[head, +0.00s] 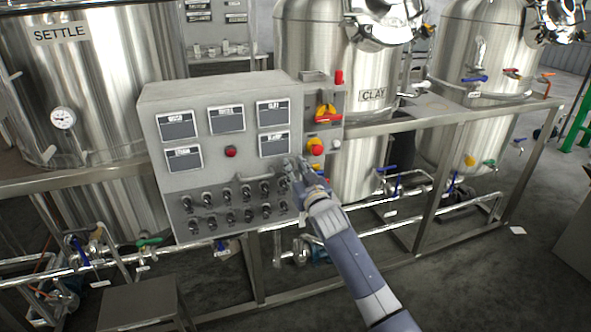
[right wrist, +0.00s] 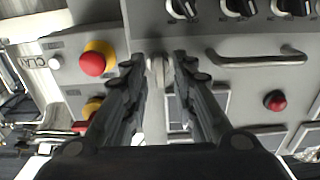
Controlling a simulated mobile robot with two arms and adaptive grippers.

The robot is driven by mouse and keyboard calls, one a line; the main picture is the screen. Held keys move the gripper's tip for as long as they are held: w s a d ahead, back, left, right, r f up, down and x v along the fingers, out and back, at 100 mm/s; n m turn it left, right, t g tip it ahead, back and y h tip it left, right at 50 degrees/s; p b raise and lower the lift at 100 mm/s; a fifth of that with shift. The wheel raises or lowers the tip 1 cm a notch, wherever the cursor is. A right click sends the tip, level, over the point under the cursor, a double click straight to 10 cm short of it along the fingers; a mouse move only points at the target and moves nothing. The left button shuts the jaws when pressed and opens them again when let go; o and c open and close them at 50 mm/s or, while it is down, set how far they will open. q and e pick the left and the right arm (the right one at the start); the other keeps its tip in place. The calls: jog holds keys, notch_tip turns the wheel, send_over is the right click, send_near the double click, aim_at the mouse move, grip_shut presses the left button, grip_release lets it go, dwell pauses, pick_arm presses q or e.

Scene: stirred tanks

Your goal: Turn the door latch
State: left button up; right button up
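The grey control cabinet (head: 215,95) stands in the middle of the head view. My right gripper (head: 289,168) is at the right side of its front, below the lowest right label. In the right wrist view, a small metallic latch (right wrist: 160,72) sits between the two black fingertips of my right gripper (right wrist: 160,64). The fingertips lie close on either side of it. I cannot tell whether they press on it. In the head view the gripper covers the latch. My left gripper is not in view.
A bar handle (right wrist: 262,58), black knobs (right wrist: 240,8) and a red button (right wrist: 275,100) are on the panel near the gripper. A red emergency button (right wrist: 93,63) on a yellow base is on the other side. Steel tanks (head: 85,80) and pipe rails surround the cabinet.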

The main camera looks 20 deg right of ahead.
grip_shut()
jog(key=shift+m, duration=0.4)
jog(key=m+p, duration=0.1)
jog(key=m, duration=0.2)
jog(key=shift+m, duration=0.3)
jog(key=m+p, duration=0.1)
jog(key=m, duration=0.3)
jog(key=shift+d+m+p, duration=0.1)
jog(key=shift+m+p, duration=0.2)
jog(key=shift+p, duration=0.05)
jog(key=m, duration=0.4)
jog(key=shift+f+p, duration=0.1)
jog(key=shift+p, duration=0.3)
jog(key=m, duration=0.4)
jog(key=shift+m+p, duration=0.3)
jog(key=shift+f+m, duration=0.1)
jog(key=shift+m, duration=0.2)
jog(key=shift+o, duration=1.6)
grip_release()
